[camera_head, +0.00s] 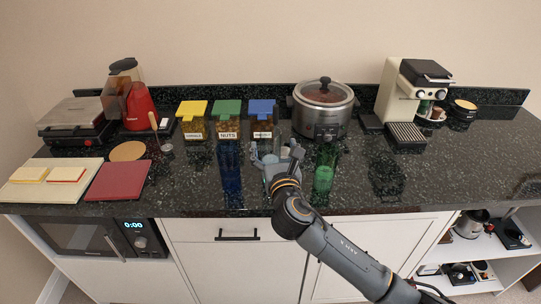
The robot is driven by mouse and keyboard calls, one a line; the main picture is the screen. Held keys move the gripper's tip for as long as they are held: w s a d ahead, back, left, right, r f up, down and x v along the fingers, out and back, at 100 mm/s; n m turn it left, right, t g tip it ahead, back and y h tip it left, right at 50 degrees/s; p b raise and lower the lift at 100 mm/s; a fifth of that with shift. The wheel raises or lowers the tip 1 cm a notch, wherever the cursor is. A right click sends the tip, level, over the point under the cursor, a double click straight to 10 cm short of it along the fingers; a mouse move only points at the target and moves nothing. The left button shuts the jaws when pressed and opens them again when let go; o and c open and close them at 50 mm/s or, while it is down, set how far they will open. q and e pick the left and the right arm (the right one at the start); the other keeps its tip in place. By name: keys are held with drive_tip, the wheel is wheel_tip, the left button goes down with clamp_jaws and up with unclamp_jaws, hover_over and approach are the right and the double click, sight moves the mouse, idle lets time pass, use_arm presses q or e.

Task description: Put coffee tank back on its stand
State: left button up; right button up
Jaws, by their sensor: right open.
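My right gripper (279,156) is open above the counter's front middle. It is between a tall blue glass (230,180) on its left and a green glass (324,171) on its right. A clear or pale upright shape shows around its fingers; I cannot tell whether this is the coffee tank or part of the gripper. A cream coffee machine (393,92) with a black top stands at the back right. A flat dark pad (370,123) lies at its left side, with nothing visible on it. My left gripper is out of view.
A steel slow cooker (321,128) and jars with yellow, green (227,106) and blue lids stand behind the gripper. Boards (120,181), a grill (75,117) and a red appliance (138,106) are left. The counter right of the green glass is mostly clear.

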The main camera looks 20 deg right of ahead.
sight(272, 140)
drive_tip(key=w, duration=0.3)
drive_tip(key=w+p, duration=0.1)
drive_tip(key=w, duration=0.1)
drive_tip(key=shift+w+d+f, duration=0.1)
drive_tip(key=shift+d+f, duration=0.1)
drive_tip(key=shift+d, duration=0.2)
clamp_jaws()
